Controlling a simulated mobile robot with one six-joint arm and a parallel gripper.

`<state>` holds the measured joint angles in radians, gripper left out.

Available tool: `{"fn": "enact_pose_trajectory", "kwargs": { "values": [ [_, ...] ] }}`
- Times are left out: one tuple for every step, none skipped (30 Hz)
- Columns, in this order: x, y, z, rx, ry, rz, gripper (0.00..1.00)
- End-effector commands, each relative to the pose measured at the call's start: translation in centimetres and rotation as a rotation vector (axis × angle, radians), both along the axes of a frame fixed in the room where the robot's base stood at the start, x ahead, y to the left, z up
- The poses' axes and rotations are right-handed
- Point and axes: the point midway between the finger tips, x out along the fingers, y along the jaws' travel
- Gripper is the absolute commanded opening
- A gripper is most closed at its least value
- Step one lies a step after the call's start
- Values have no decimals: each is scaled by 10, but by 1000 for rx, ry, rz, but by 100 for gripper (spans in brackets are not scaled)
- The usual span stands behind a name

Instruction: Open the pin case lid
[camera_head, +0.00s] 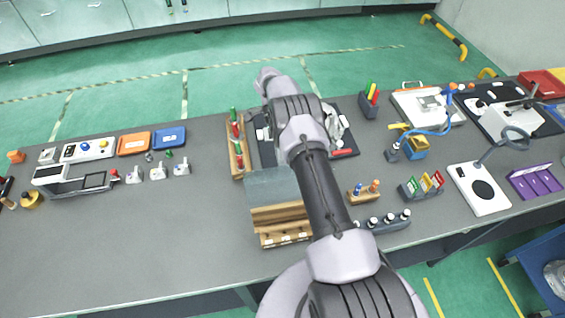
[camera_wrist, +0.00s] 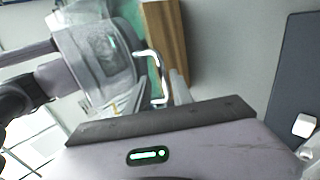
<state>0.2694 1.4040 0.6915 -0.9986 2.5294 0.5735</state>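The pin case (camera_head: 282,226) is a wooden box on the bench, left of my forearm. A clear, greyish lid panel (camera_head: 272,185) stands at its far side, tilted up, and the wooden inside with small pale labels shows in front of it. In the wrist view a bent shiny metal bar (camera_wrist: 156,76) lies just past the gripper body, close to pale finger-like parts (camera_wrist: 180,86). I cannot tell whether the fingers touch the bar. A see-through panel (camera_wrist: 105,48) is left of it. In the head view my arm hides the gripper's fingertips.
A wooden rack (camera_head: 236,158) with red and green handles stands behind the case. A small wooden block (camera_head: 364,197) and a dark holder (camera_head: 385,223) with white tops are right of my forearm. The bench left of the case is clear.

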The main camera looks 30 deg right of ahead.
Motion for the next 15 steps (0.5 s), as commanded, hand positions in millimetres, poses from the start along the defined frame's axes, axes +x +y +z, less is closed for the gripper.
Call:
{"fn": "enact_pose_trajectory", "kwargs": {
  "values": [
    [0, 0, 0, 0, 0, 0, 32],
    [0, 0, 0, 0, 0, 0, 32],
    [0, 0, 0, 0, 0, 0, 32],
    [0, 0, 0, 0, 0, 0, 32],
    [0, 0, 0, 0, 0, 0, 32],
    [0, 0, 0, 0, 0, 0, 32],
    [0, 0, 0, 0, 0, 0, 32],
    [0, 0, 0, 0, 0, 0, 32],
    [0, 0, 1, 0, 0, 0, 32],
    [0, 0, 3, 0, 0, 0, 32],
    [0, 0, 6, 0, -1, 0, 32],
    [0, 0, 11, 0, -1, 0, 32],
    [0, 0, 15, 0, -1, 0, 32],
    [0, 0, 22, 0, -1, 0, 32],
    [1, 0, 31, 0, -2, -1, 32]
  ]
}}
